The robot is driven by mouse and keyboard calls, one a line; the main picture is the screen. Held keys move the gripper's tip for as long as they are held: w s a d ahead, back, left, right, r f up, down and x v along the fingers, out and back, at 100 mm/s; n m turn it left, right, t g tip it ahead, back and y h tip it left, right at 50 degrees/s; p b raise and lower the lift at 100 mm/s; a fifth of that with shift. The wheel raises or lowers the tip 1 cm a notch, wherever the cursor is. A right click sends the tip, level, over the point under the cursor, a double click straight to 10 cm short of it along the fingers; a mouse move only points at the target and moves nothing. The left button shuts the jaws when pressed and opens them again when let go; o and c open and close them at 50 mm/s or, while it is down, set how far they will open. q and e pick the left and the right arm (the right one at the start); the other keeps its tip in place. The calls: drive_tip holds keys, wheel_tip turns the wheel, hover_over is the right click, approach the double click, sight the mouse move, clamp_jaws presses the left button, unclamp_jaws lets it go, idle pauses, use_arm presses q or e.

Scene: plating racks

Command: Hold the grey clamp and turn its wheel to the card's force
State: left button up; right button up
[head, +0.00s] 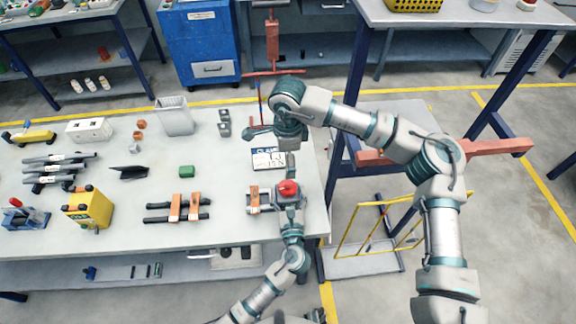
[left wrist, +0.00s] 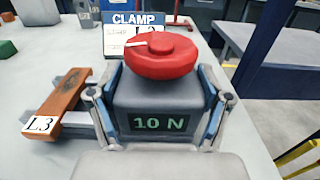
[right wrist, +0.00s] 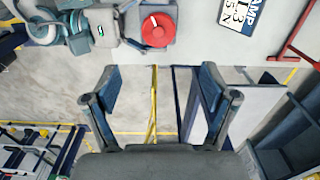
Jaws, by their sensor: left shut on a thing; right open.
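The grey clamp (left wrist: 160,105) stands on the table near its right edge, with a red wheel (left wrist: 160,55) on top and a green display reading 10 N. A white mark on the wheel points left. My left gripper (head: 289,204) is shut on the clamp's grey body, one finger on each side. The card (head: 268,158) stands behind the clamp; it reads CLAMP, L3 and what looks like 15 N. My right gripper (right wrist: 158,90) is open and empty, above and beyond the clamp.
More bars with brown blocks (head: 176,207), a green block (head: 186,172) and a yellow box (head: 90,208) are further left. The table's right edge is close; a yellow rail (head: 375,250) stands beyond it.

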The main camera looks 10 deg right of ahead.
sight(288, 186)
idle(0.3)
wheel_tip(288, 186, down, 12)
drive_tip(key=shift+s+r+n, duration=0.1)
drive_tip(key=shift+n, duration=0.9)
drive_tip(key=c, duration=1.2)
